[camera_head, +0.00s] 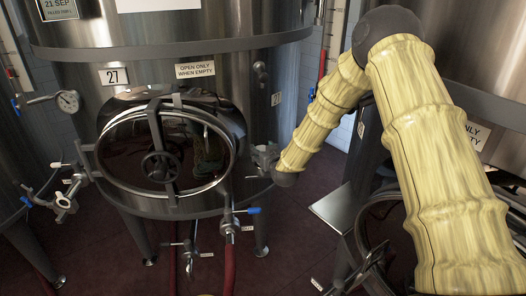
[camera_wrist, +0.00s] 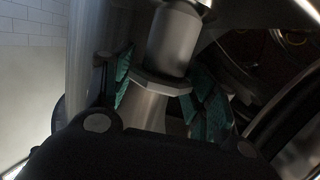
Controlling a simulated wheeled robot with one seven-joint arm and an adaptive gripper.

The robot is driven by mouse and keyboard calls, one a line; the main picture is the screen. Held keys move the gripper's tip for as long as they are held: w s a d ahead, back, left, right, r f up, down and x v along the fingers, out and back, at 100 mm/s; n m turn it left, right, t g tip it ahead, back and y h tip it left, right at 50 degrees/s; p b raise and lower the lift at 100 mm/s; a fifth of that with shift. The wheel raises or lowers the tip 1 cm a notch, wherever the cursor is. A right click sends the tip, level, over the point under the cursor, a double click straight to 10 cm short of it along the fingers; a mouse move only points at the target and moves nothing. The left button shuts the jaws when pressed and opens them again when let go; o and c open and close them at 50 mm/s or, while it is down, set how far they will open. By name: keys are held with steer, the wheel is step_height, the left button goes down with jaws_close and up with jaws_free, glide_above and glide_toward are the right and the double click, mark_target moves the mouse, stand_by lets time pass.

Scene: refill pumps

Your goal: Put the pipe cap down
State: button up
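My gripper (camera_head: 264,158) is beside the right edge of the tank's round hatch, small and partly hidden by my wrist in the head view. In the wrist view, the teal finger pads of my gripper (camera_wrist: 163,95) press on both sides of a grey metal piece, which I take for the pipe cap (camera_wrist: 143,108). The cap has a flat-sided rim and lines up with a grey metal cylinder (camera_wrist: 174,42) just beyond it. I cannot tell whether the two are joined or only touching.
The steel tank (camera_head: 205,30) with its round hatch (camera_head: 162,150) stands in front. Valves with blue handles (camera_head: 250,210) and red hoses (camera_head: 229,270) hang below it. A metal plate (camera_head: 340,208) and another tank (camera_head: 495,50) are at right. Some dark red floor (camera_head: 290,235) shows.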

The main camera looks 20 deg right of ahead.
steer(key=shift+o, duration=1.3)
steer(key=shift+r, duration=0.2)
steer(key=shift+s, duration=0.4)
steer(key=b+v, duration=0.2)
steer(key=v, duration=0.9)
steer(key=shift+s, duration=0.15)
